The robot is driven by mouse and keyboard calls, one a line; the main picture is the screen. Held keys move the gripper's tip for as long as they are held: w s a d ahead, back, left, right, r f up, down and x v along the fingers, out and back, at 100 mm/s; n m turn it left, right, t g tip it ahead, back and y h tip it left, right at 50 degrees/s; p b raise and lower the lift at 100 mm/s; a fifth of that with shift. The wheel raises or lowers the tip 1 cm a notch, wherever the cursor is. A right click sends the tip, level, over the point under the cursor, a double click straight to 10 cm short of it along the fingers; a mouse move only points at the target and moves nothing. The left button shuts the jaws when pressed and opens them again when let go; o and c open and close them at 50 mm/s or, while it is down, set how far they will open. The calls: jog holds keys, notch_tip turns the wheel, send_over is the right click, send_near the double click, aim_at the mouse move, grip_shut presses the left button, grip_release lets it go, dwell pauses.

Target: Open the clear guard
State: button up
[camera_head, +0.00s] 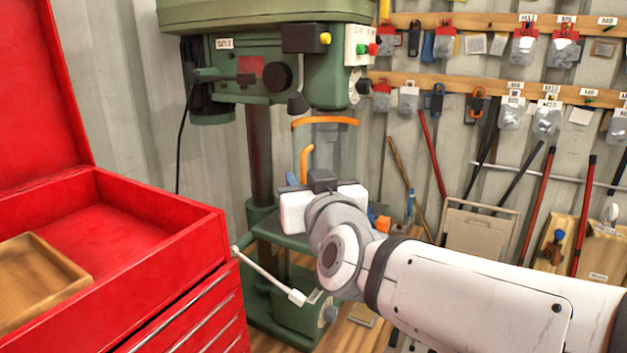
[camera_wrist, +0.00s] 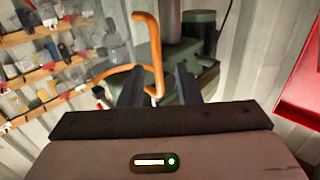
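The clear guard (camera_head: 338,150) is a see-through cylinder with an orange rim, hanging under the head of the green drill press (camera_head: 318,60). Its orange handle (camera_head: 306,160) stands at its left side in the head view. My gripper (camera_wrist: 158,82) is just in front of the guard. In the wrist view its two dark fingers are apart, and the orange handle (camera_wrist: 154,50) shows in the gap between them. I see no finger clearly closed on it. In the head view my wrist hides the lower guard and most of the fingers.
A red tool chest (camera_head: 160,215) with a wooden tray (camera_head: 40,280) stands at the left. A white-ended lever (camera_head: 268,275) reaches out beside my wrist. Tools and labelled packets hang on wooden rails (camera_head: 490,90) on the right wall.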

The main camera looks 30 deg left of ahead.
jog(key=v, duration=0.6)
jog(key=shift+s+d, duration=0.15)
jog(key=shift+s, duration=0.05)
jog(key=w+d+f+m+g+h, duration=0.4)
jog(key=d+f+h, duration=0.3)
jog(key=d+f, duration=0.95)
jog(key=s+d+f+m+g+h, duration=0.2)
jog(key=s+d+f+g, duration=0.1)
jog(key=d, duration=0.7)
jog(key=s+d+f+m+g+h, duration=0.2)
jog(key=s+d+f, duration=0.3)
jog(key=d, duration=0.4)
jog(key=shift+d+f+m+g+h, duration=0.2)
jog(key=shift+d+m+g+h, duration=0.25)
jog(key=shift+h, duration=0.35)
jog(key=shift+a, duration=0.1)
